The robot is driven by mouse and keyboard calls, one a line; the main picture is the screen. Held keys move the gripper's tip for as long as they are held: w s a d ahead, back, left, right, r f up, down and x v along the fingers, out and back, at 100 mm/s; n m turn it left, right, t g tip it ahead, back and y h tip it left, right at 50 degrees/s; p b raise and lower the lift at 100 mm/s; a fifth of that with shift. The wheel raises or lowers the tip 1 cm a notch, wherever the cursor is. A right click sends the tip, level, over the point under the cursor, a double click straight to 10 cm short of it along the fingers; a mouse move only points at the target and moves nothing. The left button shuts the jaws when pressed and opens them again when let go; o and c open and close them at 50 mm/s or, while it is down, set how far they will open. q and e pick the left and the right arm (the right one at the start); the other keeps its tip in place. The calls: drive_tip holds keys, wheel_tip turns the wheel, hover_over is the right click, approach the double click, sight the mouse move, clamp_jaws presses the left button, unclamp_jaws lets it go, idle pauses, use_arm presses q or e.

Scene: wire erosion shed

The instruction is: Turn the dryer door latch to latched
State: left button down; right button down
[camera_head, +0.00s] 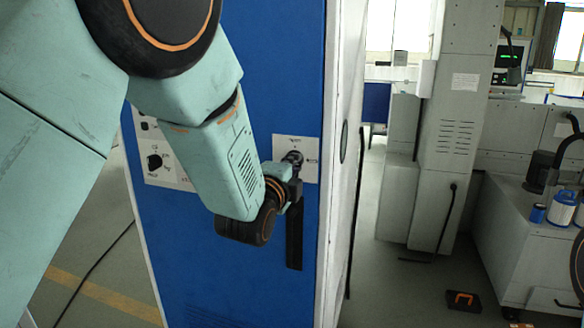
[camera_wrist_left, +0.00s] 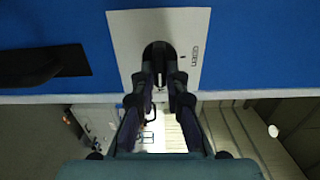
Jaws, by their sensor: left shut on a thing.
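The dryer door latch (camera_head: 292,157) is a small dark knob on a white label plate (camera_head: 310,172) on the blue dryer door (camera_head: 270,70). In the left wrist view the latch (camera_wrist_left: 159,52) stands out from its plate (camera_wrist_left: 128,30), between the fingertips. My left gripper (camera_head: 291,169) reaches it from the front left and is shut on it; its fingers also show in the left wrist view (camera_wrist_left: 161,82). The fingers hide part of the latch. Small markings sit above and right of the knob, too small to read surely. My right gripper is not in view.
A black vertical door handle (camera_head: 294,235) hangs just below the latch. A control panel with a dark knob (camera_head: 154,161) is left, partly behind my left arm. Grey cabinets (camera_head: 450,130) stand beyond, right. An orange and black object (camera_head: 463,299) lies on the floor.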

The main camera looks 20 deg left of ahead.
use_arm(q)
drive_tip(key=shift+d, duration=0.1)
drive_tip(key=c, duration=1.8)
unclamp_jaws()
drive_tip(key=o, duration=0.4)
drive_tip(key=shift+s+d, duration=0.15)
drive_tip(key=shift+d, duration=0.05)
drive_tip(key=shift+a, duration=0.15)
drive_tip(key=shift+a, duration=0.1)
drive_tip(key=shift+s, duration=3.65)
